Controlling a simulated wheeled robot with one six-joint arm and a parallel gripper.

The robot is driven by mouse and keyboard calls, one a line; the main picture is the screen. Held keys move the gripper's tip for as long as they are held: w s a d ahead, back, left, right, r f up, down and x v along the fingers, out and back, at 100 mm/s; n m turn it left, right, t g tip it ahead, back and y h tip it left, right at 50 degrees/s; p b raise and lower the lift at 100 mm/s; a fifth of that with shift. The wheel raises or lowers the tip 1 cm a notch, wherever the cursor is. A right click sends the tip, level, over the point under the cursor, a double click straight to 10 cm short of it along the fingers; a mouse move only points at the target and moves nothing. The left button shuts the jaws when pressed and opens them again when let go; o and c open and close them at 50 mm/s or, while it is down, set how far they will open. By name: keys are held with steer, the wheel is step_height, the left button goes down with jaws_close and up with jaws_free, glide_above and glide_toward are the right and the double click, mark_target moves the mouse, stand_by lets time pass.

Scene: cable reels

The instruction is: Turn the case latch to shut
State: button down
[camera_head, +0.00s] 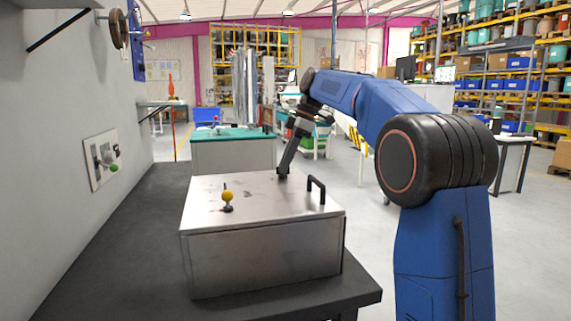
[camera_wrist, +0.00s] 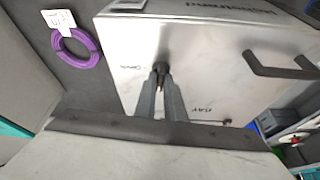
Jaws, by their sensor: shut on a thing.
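The metal case (camera_head: 255,255) sits on the dark bench, with its flat lid down. My gripper (camera_head: 283,173) reaches down to the far edge of the lid. In the wrist view, the two fingers of my gripper (camera_wrist: 160,80) are closed together on a small dark latch knob (camera_wrist: 160,66) on the case (camera_wrist: 205,65). Small lettering that looks like "Open" stands just left of the knob. The fingers hide part of the latch, so its exact angle is hard to tell.
A black handle (camera_head: 317,189) and a yellow ball knob (camera_head: 227,197) stand up from the lid. A purple cable coil (camera_wrist: 77,47) lies beside the case. The bench (camera_head: 110,240) is clear left of the case.

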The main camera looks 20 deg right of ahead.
steer(key=shift+n+g, duration=0.3)
steer(key=shift+n, duration=0.3)
steer(key=shift+f, duration=0.1)
steer(key=c, duration=1.8)
jaws_free()
steer(key=shift+c, duration=0.2)
